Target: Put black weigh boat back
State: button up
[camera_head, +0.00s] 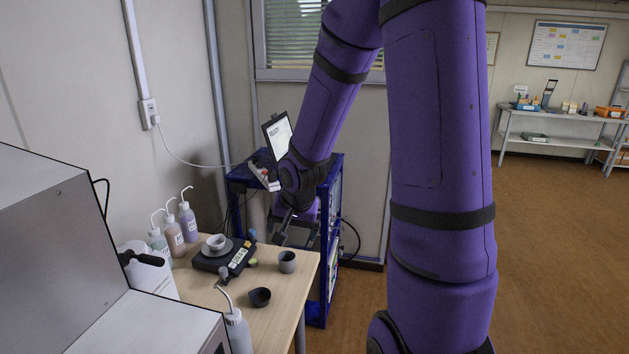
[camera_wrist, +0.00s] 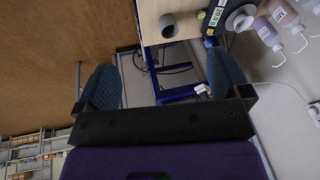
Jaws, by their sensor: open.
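The black weigh boat (camera_head: 260,297), a small dark bowl, sits on the wooden table near its front edge in the head view. I cannot make it out in the wrist view. My gripper (camera_head: 285,228) is over the far end of the table, beyond the grey cup and well apart from the black boat. In the wrist view my gripper (camera_wrist: 162,64) has its two fingers wide apart with nothing between them. A black balance (camera_head: 225,258) stands farther back on the table, with a light grey bowl (camera_head: 216,242) on its pan.
A grey cup (camera_head: 287,262) stands between the balance and the table's right edge; it also shows in the wrist view (camera_wrist: 169,27). Several wash bottles (camera_head: 174,236) line the wall, and another (camera_head: 237,331) stands in front. A blue-framed rack (camera_head: 324,250) is beyond the table (camera_head: 285,318).

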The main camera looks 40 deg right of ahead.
jog(key=s+a+r+n, duration=0.4)
jog(key=s+a+r, duration=0.1)
jog(key=s+r, duration=0.5)
jog(key=s+a+r+n+t, duration=0.1)
jog(key=s+a+r+n, duration=0.4)
jog(key=s+r, duration=0.4)
notch_tip(320, 180, up, 3)
jog(key=shift+s+a+r+y, duration=0.15)
jog(key=shift+s+a+y, duration=0.2)
jog(key=shift+a+y, duration=0.05)
